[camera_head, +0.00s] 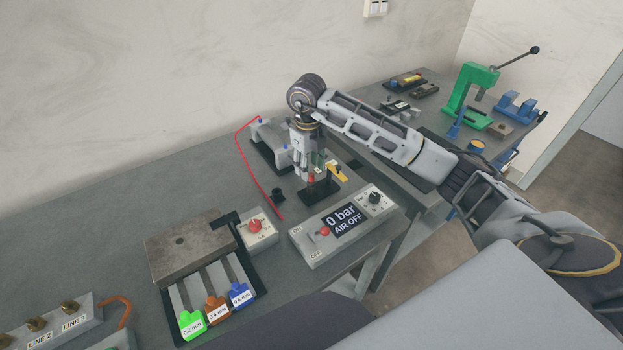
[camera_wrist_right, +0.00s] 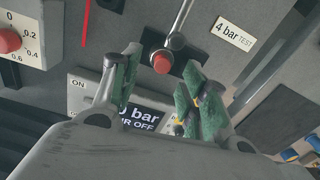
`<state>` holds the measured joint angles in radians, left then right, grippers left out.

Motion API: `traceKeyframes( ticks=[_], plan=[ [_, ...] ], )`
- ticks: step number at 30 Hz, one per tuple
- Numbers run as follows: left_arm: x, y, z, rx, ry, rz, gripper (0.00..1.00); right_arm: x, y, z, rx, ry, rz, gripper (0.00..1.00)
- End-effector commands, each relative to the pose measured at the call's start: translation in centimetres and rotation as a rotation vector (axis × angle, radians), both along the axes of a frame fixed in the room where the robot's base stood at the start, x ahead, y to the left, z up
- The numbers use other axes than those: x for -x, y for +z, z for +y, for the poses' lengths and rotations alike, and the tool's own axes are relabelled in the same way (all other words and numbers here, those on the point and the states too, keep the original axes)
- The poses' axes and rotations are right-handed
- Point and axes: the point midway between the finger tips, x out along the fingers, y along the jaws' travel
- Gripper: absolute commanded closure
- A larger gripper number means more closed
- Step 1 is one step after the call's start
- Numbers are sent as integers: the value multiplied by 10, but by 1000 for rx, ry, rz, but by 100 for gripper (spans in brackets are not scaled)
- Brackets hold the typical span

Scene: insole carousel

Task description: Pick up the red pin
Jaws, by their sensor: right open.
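The red pin (camera_wrist_right: 162,62) shows as a round red head on a black base (camera_wrist_right: 168,43) in the right wrist view, beside a metal rod (camera_wrist_right: 179,25). In the head view a bit of red (camera_head: 311,179) shows below my right gripper (camera_head: 309,172), which points down over the base. In the wrist view my right gripper (camera_wrist_right: 158,88) is open, its green-padded fingers apart. The pin head lies between the fingers' lines, just beyond the tips, and nothing is held. I cannot tell the exact gap. My left gripper is not in view.
A control box with the "0 bar AIR OFF" display (camera_head: 343,221) stands just in front. A red hose (camera_head: 254,168) and a grey block (camera_head: 272,148) lie to the left and behind. A yellow-topped part (camera_head: 338,172) is close on the right. A green press (camera_head: 474,92) stands farther right.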

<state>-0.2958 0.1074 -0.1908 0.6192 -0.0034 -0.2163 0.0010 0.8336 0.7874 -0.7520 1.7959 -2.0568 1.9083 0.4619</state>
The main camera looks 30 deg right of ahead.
Motion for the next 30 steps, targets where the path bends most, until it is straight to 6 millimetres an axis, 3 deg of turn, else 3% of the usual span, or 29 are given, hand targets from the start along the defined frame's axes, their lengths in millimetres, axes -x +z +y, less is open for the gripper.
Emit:
traceKeyframes(
  ticks=[12, 28, 30],
  plan=[
    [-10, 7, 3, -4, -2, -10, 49, 0, -36, -4, 0, -1, 1, 56],
    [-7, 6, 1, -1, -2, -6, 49, 0, -39, -5, 0, -1, 0, 56],
    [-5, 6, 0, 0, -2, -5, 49, -1, -38, -4, 0, -1, 0, 65]
  ],
)
